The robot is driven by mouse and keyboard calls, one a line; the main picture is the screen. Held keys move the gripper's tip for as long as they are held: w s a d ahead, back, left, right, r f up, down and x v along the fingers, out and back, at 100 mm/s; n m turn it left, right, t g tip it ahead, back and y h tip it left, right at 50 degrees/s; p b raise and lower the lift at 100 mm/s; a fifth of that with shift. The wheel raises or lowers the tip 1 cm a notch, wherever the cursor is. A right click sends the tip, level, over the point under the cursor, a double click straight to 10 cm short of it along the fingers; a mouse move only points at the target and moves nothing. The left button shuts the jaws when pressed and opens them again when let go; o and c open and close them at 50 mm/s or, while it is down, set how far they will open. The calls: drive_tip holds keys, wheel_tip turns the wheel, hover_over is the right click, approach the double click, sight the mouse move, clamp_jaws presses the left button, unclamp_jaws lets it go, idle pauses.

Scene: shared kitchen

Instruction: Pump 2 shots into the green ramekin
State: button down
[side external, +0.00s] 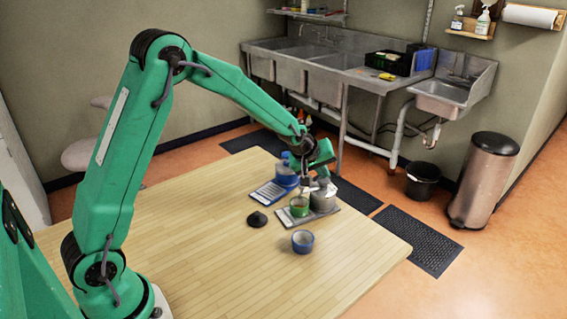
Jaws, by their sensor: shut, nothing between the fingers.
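The green ramekin (299,207) stands on a grey mat (328,217) near the right part of the table. A grey container (324,200) stands just behind and to its right on the same mat; its top is partly hidden by my gripper. My gripper (318,183) is shut and empty, pointing down at or just above the grey container's top. I cannot tell whether it touches. A blue container (285,176) with a blue top stands to the left on a blue-and-white mat (268,194). I cannot see inside the ramekin clearly.
A blue ramekin (302,242) stands in front of the grey mat. A small black cone-like object (257,219) lies to the left. The wooden table (200,255) is clear at the left and front. Sinks and a bin (484,180) stand beyond it.

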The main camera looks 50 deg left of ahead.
sight(322, 180)
drive_tip(key=shift+s+f, duration=0.1)
drive_tip(key=shift+f, duration=0.35)
idle(0.4)
drive_tip(key=shift+r, duration=1.7)
drive_tip(key=shift+r, duration=0.1)
drive_tip(key=shift+r, duration=2.9)
drive_tip(key=shift+r, duration=0.1)
wheel_tip(322, 180, up, 3)
drive_tip(key=shift+d+f, duration=0.1)
drive_tip(key=shift+f, duration=0.1)
drive_tip(key=shift+f, duration=0.1)
